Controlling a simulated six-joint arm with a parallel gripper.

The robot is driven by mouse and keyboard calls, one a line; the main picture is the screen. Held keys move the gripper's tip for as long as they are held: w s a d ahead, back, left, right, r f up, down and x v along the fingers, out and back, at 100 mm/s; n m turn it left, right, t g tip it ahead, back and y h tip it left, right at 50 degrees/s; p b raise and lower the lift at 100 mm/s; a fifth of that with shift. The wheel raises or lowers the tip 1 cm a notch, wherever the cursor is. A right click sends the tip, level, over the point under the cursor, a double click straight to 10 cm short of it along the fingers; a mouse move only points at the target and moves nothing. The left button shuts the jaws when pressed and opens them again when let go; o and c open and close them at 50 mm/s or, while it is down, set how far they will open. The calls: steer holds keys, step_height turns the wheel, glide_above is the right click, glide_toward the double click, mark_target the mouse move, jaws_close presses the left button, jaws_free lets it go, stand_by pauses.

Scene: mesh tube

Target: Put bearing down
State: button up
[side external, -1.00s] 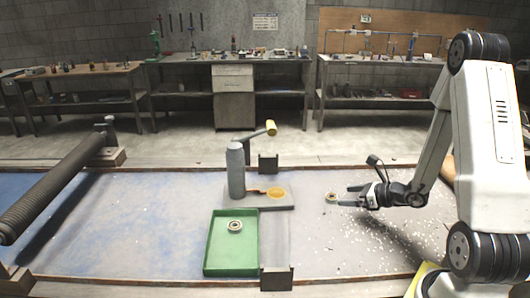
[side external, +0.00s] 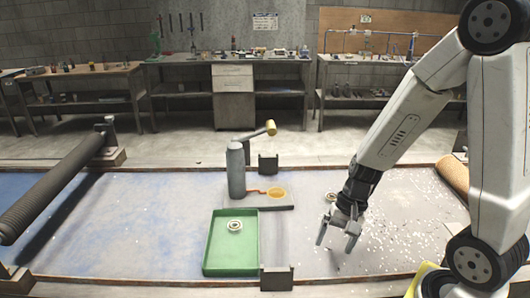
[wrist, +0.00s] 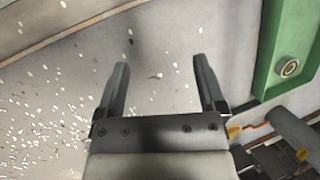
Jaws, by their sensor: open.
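One ring-shaped bearing (side external: 235,225) lies flat inside the green tray (side external: 209,262), near its far end; it also shows in the wrist view (wrist: 289,68). Another bearing (side external: 331,196) lies on the table right of the grey plate, partly hidden by my wrist. My gripper (side external: 335,246) is open and empty, pointing down to the right of the tray and nearer the camera than the loose bearing. In the wrist view my gripper (wrist: 161,61) has bare table between its spread fingers, and the tray (wrist: 267,60) is at the right edge.
A grey upright cylinder (side external: 236,170) with a yellow-ended arm stands on a plate with a yellow disc (side external: 276,194) behind the tray. Dark brackets (side external: 277,279) stand beside the tray. A long roller (side external: 60,185) lies at left. White flecks are scattered at right.

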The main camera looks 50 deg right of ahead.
steer(key=n+h, duration=0.1)
steer(key=n, duration=0.1)
steer(key=r+n+h, duration=0.1)
steer(key=n, duration=0.1)
steer(key=shift+w+a, duration=0.15)
steer(key=shift+a, duration=0.05)
steer(key=n, duration=0.2)
steer(key=w+a+r+n+t+h, duration=0.1)
steer(key=n, duration=0.1)
steer(key=w+r+n+t+h, duration=0.1)
steer(key=n, duration=0.1)
steer(key=shift+w+a+r+n, duration=0.2)
steer(key=shift+a+r+n, duration=0.05)
steer(key=shift+n, duration=0.05)
steer(key=shift+o, duration=0.4)
steer(key=shift+w, duration=0.1)
steer(key=m+g, duration=0.3)
steer(key=m, duration=1.5)
glide_above(331, 198)
steer(key=d, duration=0.2)
steer(key=shift+w+a+f, duration=0.1)
steer(key=shift+a+f, duration=0.05)
steer(key=shift+f, duration=0.7)
steer(key=shift+w+a+f, duration=0.1)
steer(key=shift+f, duration=0.75)
